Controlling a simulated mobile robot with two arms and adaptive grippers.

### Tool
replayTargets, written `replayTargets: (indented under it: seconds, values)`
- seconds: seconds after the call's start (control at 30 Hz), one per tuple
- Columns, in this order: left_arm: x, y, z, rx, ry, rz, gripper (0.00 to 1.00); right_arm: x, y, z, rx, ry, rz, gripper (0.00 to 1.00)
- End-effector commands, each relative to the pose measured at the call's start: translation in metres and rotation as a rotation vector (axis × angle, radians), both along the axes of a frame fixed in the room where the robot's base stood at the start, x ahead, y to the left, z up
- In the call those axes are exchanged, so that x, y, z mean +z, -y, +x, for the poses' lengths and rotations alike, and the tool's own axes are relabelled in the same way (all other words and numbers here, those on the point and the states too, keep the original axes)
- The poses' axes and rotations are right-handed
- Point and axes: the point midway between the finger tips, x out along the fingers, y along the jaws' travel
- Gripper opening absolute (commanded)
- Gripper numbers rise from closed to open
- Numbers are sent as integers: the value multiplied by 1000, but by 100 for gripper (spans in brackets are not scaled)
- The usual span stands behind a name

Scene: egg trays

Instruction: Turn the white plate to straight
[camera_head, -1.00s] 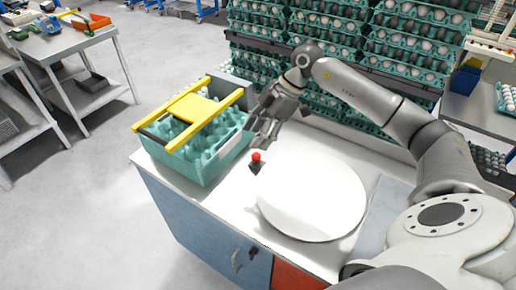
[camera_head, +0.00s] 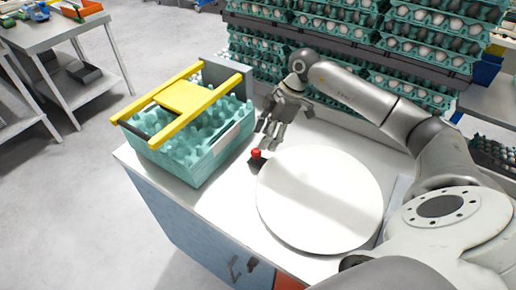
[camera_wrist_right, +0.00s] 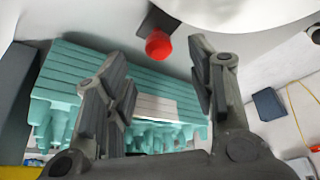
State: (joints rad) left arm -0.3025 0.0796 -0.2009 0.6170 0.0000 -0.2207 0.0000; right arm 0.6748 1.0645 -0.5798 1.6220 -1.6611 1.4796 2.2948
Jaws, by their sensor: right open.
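The white plate (camera_head: 320,200) is a large round disc lying on the worktop, right of centre in the head view; part of it also shows at the top of the right wrist view (camera_wrist_right: 225,10). A red knob (camera_head: 256,153) on a dark base stands at the plate's left edge; it also shows in the right wrist view (camera_wrist_right: 158,44). My right gripper (camera_head: 270,138) is open and empty, just above and beside the red knob, its fingers apart in the right wrist view (camera_wrist_right: 160,85). I cannot tell whether it touches the knob. My left gripper is not in view.
A stack of teal egg trays (camera_head: 205,150) under a yellow frame (camera_head: 190,97) stands left of the plate on the worktop (camera_head: 225,205). Racks of egg-filled trays (camera_head: 345,55) rise behind. A grey table (camera_head: 62,45) stands at far left, with open floor between.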

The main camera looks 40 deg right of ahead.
Motion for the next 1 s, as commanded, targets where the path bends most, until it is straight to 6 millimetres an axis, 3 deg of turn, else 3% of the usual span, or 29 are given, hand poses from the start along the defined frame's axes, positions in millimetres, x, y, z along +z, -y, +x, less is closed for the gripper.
replayTargets:
  seconds: [0.3, 0.73, 1.0]
  values:
    - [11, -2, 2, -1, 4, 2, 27, -48, -19, 7, 0, -3, 2, 51]
    - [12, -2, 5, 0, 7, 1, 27, -59, -22, 9, 0, 1, 0, 51]
    - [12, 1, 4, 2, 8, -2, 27, -59, -22, 9, 0, 1, 0, 18]
